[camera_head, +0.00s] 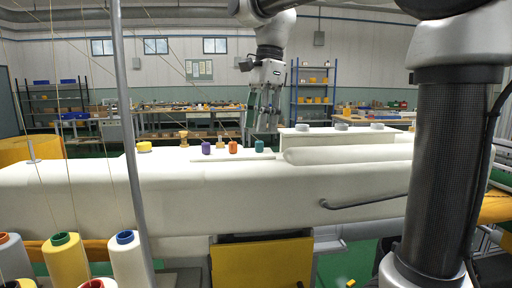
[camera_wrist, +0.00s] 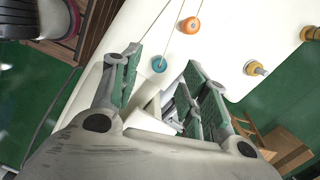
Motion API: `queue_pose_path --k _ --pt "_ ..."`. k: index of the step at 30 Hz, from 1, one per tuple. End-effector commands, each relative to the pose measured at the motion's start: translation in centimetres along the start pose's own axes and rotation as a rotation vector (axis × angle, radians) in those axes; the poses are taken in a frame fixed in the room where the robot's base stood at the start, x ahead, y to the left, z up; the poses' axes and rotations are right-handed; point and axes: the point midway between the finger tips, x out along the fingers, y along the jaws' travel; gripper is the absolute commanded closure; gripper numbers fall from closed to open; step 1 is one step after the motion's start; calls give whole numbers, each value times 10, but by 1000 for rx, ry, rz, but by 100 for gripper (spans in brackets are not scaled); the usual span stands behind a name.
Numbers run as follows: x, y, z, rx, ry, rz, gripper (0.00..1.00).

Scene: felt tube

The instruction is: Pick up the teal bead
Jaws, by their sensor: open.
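The teal bead (camera_head: 259,146) stands upright on the white surface of the long machine (camera_head: 250,180). In the wrist view the teal bead (camera_wrist: 159,64) shows in the gap between my two fingers, beyond their tips. My gripper (camera_head: 264,127) points down above and slightly right of the bead in the head view.
An orange bead (camera_head: 233,147) and a purple bead (camera_head: 206,147) stand left of the teal one. A yellow piece (camera_head: 144,147) sits farther left. A white raised roll (camera_head: 345,154) lies to the right. A thin post (camera_head: 122,110) and yarn cones (camera_head: 66,262) stand in front.

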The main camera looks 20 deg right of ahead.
Motion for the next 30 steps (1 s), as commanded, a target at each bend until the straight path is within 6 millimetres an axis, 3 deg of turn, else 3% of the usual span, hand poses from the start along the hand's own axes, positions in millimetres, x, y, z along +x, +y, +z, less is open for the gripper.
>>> queue_pose_path --k 7,15,16,22,30 --pt "37 0 -3 -1 0 2 55" --pt "41 -1 -3 -1 0 -1 55" --pt "41 -1 -3 -1 0 -1 57" --pt "41 -1 -3 -1 0 -1 91" --pt "41 -1 -3 -1 0 0 92"
